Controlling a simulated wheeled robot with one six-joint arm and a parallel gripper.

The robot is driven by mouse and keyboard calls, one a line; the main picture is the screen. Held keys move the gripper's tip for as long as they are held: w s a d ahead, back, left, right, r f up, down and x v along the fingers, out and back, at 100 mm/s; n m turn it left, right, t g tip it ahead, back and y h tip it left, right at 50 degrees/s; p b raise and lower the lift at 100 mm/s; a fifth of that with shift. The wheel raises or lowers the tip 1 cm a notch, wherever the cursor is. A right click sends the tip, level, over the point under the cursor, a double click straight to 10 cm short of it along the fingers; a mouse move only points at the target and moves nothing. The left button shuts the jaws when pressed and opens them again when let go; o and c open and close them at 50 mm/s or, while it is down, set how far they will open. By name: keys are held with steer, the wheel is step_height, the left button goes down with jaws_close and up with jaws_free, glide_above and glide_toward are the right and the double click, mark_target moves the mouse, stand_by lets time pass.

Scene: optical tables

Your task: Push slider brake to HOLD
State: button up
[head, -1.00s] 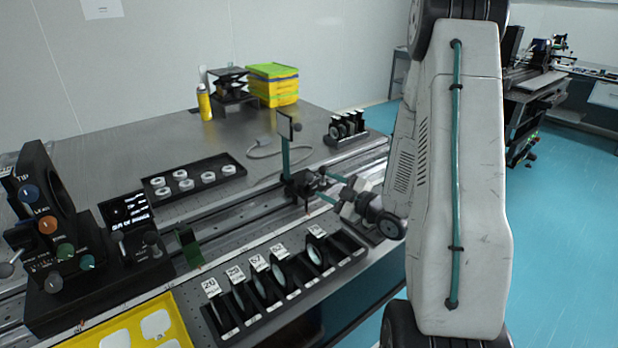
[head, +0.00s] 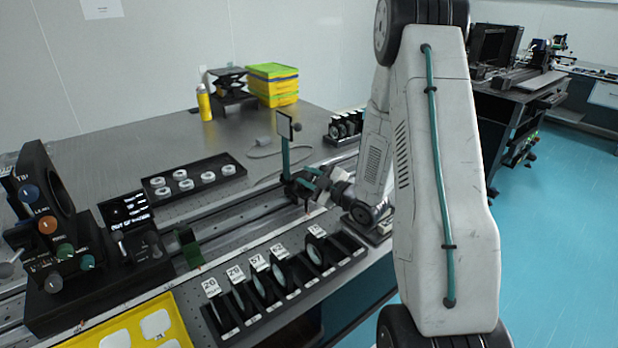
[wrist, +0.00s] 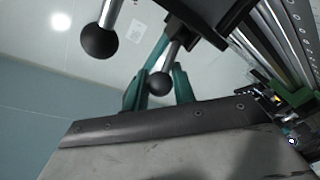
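The slider (head: 300,187) is a dark carriage on the long rail, with a teal post and a small square plate above it. My gripper (head: 307,178) is at this carriage, reaching in from the right, and hides part of it. In the wrist view, a metal lever with a black ball knob (wrist: 159,84) lies between the two teal fingers of my gripper (wrist: 157,79). The fingers stand apart, one on each side of the knob; I cannot tell whether they touch it. A second ball-ended lever (wrist: 100,41) is at the upper left. No HOLD mark is readable.
A lens rack (head: 270,290) with numbered labels stands in front of the rail. A black tray (head: 155,193) of white rings lies behind it. A control unit (head: 90,275) with coloured knobs is at the left. A yellow tray (head: 185,330) is at the front.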

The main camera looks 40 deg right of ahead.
steer(key=c, duration=0.4)
steer(key=shift+r, duration=0.1)
steer(key=shift+w+r+g, duration=0.25)
steer(key=shift+w+g, duration=0.2)
steer(key=shift+g, duration=0.45)
steer(key=w+g, duration=0.1)
steer(key=g, duration=0.2)
steer(key=shift+w+r+m+g+h, duration=0.15)
steer(key=shift+w+m+g+h, duration=0.15)
steer(key=shift+w+h, duration=0.1)
steer(key=w+g, duration=0.1)
steer(key=g, duration=0.2)
steer(key=shift+w+g+h, duration=0.3)
steer(key=shift+w, duration=0.05)
steer(key=shift+w+f+m+g, duration=0.4)
steer(key=shift+w+g, duration=0.15)
steer(key=shift+g, duration=0.65)
steer(key=shift+f, duration=0.1)
